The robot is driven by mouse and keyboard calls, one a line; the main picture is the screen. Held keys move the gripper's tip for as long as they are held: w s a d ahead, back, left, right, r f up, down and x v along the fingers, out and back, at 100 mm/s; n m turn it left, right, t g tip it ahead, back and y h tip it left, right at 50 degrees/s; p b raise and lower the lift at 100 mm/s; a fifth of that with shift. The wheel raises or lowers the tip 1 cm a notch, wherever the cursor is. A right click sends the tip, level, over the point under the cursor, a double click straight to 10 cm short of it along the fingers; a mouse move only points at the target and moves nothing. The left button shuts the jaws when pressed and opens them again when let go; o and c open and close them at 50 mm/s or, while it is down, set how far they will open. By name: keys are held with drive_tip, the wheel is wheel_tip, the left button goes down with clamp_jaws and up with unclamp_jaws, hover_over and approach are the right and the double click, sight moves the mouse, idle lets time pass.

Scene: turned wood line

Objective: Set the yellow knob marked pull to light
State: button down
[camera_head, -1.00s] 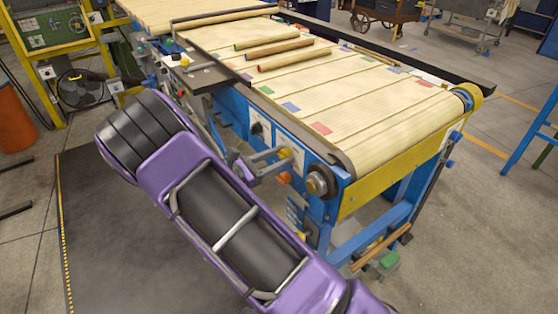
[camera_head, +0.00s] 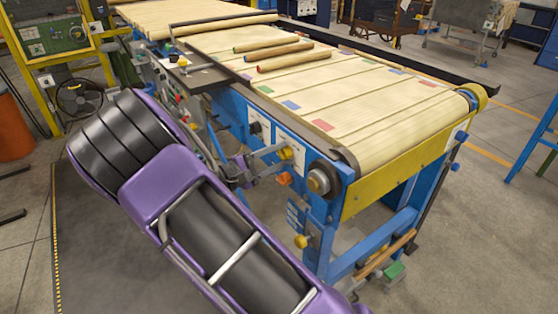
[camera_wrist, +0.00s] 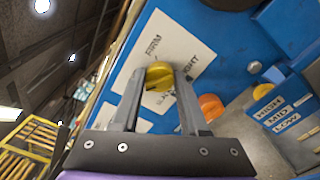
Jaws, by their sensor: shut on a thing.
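The yellow knob (camera_wrist: 160,72) sits on a white label plate (camera_wrist: 188,58) on the blue side of the machine. The plate reads FIRM at the top and SLACK at the bottom, with a partly covered word ending in "GHT" between them. My gripper (camera_wrist: 157,84) is shut on this knob, one finger on each side. The fingers hide part of the plate, and I cannot tell which word the knob points to. In the head view the knob (camera_head: 286,153) shows small beside my gripper (camera_head: 272,157), below the belt's near edge.
An orange knob (camera_wrist: 211,106) is close to the right finger. Another yellow knob (camera_wrist: 262,92) stands above a HIGH, MID, LOW plate (camera_wrist: 281,113). The belt (camera_head: 370,110) carries several wooden rods (camera_head: 290,60). A round roller end (camera_head: 320,180) sticks out nearby.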

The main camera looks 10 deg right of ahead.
drive_tip(key=shift+m, duration=0.7)
drive_tip(key=shift+b, duration=0.3)
drive_tip(key=shift+c, duration=2.1)
unclamp_jaws()
drive_tip(key=p+v, duration=0.1)
drive_tip(key=v, duration=1.6)
drive_tip(key=shift+a, duration=0.25)
drive_tip(key=shift+s, duration=0.15)
